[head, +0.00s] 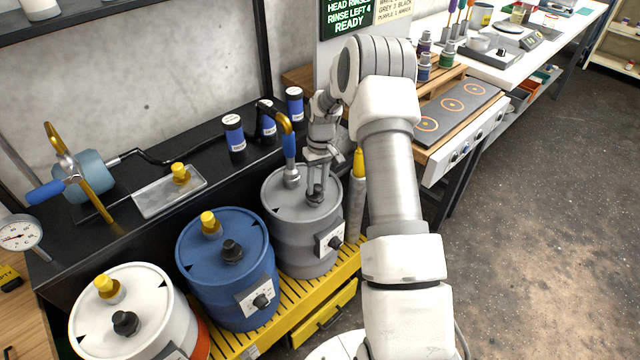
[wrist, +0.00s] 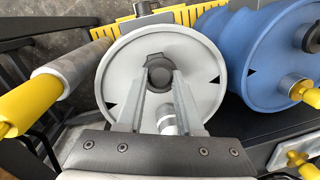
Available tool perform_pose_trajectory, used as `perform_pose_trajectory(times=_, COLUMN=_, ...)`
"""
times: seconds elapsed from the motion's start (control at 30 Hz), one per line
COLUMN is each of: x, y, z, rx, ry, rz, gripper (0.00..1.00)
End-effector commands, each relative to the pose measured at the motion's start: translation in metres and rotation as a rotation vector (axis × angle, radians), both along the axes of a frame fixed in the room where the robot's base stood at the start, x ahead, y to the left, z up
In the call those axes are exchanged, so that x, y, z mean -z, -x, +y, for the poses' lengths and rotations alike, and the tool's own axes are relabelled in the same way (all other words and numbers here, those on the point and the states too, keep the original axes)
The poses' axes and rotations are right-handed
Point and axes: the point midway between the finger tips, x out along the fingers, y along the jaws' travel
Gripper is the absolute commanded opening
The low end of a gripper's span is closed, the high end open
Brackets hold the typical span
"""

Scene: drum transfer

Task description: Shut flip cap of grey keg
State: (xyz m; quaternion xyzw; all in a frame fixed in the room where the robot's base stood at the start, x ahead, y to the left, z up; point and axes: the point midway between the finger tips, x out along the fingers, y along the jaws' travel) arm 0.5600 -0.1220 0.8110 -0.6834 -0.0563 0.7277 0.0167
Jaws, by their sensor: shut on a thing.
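The grey keg (head: 302,233) stands at the right end of the keg row in the head view. Its pale lid (wrist: 205,65) fills the middle of the wrist view. The dark flip cap (wrist: 158,72) is on this lid, between the tips of my gripper (wrist: 159,85). My gripper (head: 317,178) reaches down from above and is shut on the cap; the fingers partly cover it. I cannot tell whether the cap is fully flat. A silver fitting (head: 291,178) with a blue-handled tap stands on the lid beside my fingers.
A blue keg (head: 225,275) and a white keg (head: 135,320) stand to the left on the yellow grating (head: 232,340). A yellow-tipped cylinder (head: 356,195) stands close on the grey keg's right. Dark blue-labelled jars (head: 233,135) stand on the black shelf behind.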

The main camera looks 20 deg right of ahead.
Motion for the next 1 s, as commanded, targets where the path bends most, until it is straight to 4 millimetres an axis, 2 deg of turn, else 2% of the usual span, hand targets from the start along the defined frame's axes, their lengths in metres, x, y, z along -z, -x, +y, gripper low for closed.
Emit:
perform_pose_trajectory(times=0.43, x=0.0073, y=-0.0077, z=0.0031, rx=-0.001, ry=0.070, rz=0.199, gripper=0.00)
perform_pose_trajectory(times=1.0, x=0.0090, y=-0.0074, z=0.0037, rx=0.000, ry=0.079, rz=0.237, gripper=0.00)
